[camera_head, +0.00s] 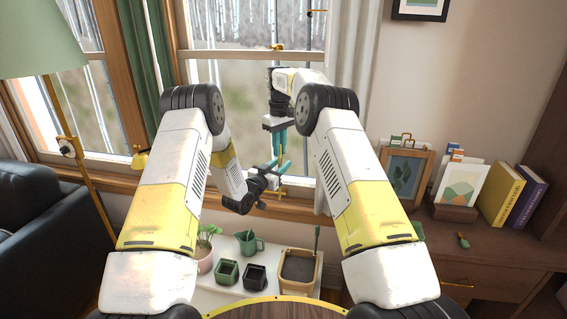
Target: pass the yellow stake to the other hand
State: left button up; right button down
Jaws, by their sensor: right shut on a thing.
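The thin yellow stake (281,156) hangs roughly upright in front of the window. My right gripper (280,138), pointing down with teal fingers, is shut on its upper part. My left gripper (276,165) is just below, reaching up from the left. Its teal fingers look spread apart, close to the lower part of the stake. I cannot tell whether they touch it.
A floor lamp (40,38) stands left. A desk (485,240) with books (500,192) and frames is right.

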pick_arm(q)
jog(key=shift+x, duration=1.5)
grip_shut()
pick_arm(e)
jog(key=c, duration=1.3)
grip_release()
